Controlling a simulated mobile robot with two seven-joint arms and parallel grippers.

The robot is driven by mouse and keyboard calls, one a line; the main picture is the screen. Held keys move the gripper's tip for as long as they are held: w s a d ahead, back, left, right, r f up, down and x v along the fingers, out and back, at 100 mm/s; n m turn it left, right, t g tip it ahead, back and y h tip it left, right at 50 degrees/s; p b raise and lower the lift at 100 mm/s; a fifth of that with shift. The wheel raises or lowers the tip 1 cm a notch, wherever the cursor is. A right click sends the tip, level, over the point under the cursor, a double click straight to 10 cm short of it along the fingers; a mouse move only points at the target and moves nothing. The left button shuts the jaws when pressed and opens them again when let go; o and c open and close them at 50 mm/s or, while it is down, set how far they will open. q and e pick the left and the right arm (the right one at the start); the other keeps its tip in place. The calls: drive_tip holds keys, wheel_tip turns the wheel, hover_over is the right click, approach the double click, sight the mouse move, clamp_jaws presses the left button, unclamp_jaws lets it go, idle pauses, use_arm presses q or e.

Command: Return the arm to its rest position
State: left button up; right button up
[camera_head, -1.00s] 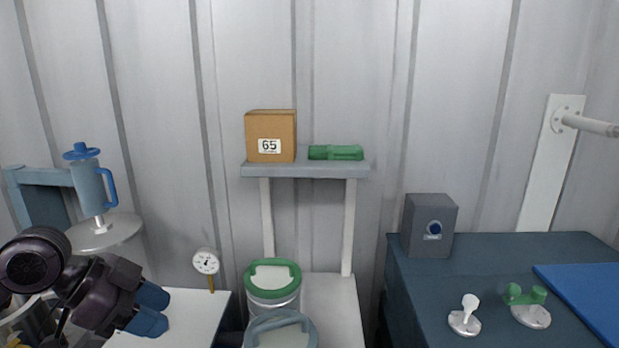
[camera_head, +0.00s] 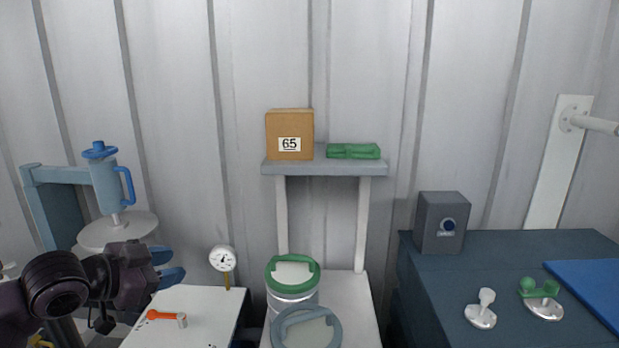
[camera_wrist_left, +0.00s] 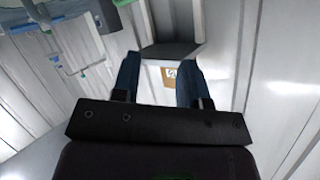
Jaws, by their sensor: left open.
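My left arm comes in from the left in the head view. Its left gripper (camera_head: 168,268) has blue fingers that are apart, with nothing seen between them. It is above the back left part of the white table and left of the pressure gauge. In the left wrist view the two dark blue fingers of the left gripper (camera_wrist_left: 156,80) are spread, and the box with a number label (camera_wrist_left: 168,76) shows between them in the distance. My right gripper is in neither view.
An orange-handled tool (camera_head: 162,315) lies on the white table (camera_head: 205,302). A gauge (camera_head: 223,259) stands at its back edge. A blue-handled vessel (camera_head: 107,185) is behind the arm. Green-rimmed (camera_head: 293,276) and grey-rimmed (camera_head: 306,328) containers stand right. A shelf (camera_head: 325,168) holds the box (camera_head: 289,135).

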use_arm(q)
drive_tip(key=s+a+f+n+t+y, duration=0.2)
drive_tip(key=s+f+n, duration=0.1)
drive_tip(key=f, duration=0.6)
drive_tip(key=s+a+f+n+t+y, duration=0.1)
drive_tip(key=s+f+n+t+y, duration=0.1)
drive_tip(key=f, duration=0.8)
drive_tip(key=s+f+n+g+y, duration=0.3)
drive_tip(key=s+f+n+y, duration=0.1)
drive_tip(key=s+f, duration=1.3)
drive_tip(key=s+n, duration=0.1)
drive_tip(key=s, duration=0.2)
drive_tip(key=shift+n+g, duration=0.4)
